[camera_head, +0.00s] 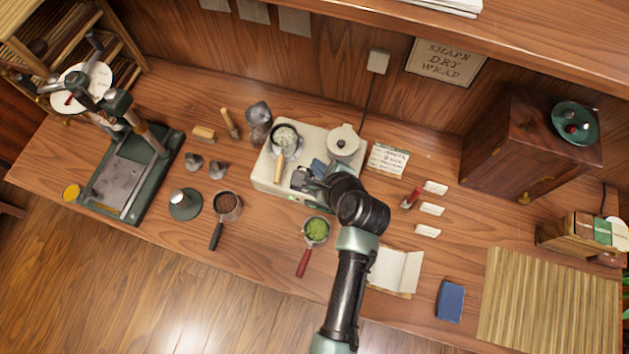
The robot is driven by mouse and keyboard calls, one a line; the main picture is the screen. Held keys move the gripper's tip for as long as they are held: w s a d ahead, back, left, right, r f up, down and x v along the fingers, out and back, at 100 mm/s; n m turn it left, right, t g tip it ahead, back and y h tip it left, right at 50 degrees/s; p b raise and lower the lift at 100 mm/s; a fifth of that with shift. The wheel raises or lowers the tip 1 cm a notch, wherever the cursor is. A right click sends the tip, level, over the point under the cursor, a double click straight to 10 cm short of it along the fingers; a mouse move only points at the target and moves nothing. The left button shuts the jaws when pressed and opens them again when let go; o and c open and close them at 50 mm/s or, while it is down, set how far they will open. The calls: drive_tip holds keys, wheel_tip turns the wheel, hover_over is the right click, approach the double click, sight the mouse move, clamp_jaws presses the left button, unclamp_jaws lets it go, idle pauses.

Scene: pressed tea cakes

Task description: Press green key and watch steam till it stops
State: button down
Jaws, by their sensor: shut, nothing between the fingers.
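A cream steamer unit (262,172) stands at the middle of the wooden table. A pot with a wooden handle (285,138) sits on its left part, and a round white lid (344,141) with a dark knob sits on its right part. A small green spot, likely the green key (291,198), shows on its front edge. My gripper (301,181) is shut and empty over the front of the unit, close to the green spot. I cannot tell whether it touches the key. My arm hides the unit's front right. No steam is clearly visible.
A red-handled pan with green leaves (316,231) and a dark-handled pan with brown leaves (227,206) lie in front. A green press (125,180) stands left. An open notebook (396,270) lies beside my arm. A wooden cabinet (508,150) stands right.

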wheel_tip(320, 180, down, 7)
drive_tip(key=b, duration=0.7)
drive_tip(key=shift+r, duration=0.15)
drive_tip(key=shift+f+b, duration=0.4)
drive_tip(key=shift+f, duration=0.55)
drive_tip(key=shift+f, duration=0.1)
idle(0.7)
drive_tip(key=shift+f, duration=0.3)
drive_tip(key=shift+f+b, duration=0.3)
drive_tip(key=shift+f, duration=0.15)
idle(0.6)
drive_tip(key=shift+r, duration=0.1)
drive_tip(key=shift+r+p, duration=0.75)
drive_tip(key=shift+p, duration=0.25)
drive_tip(key=shift+r, duration=0.1)
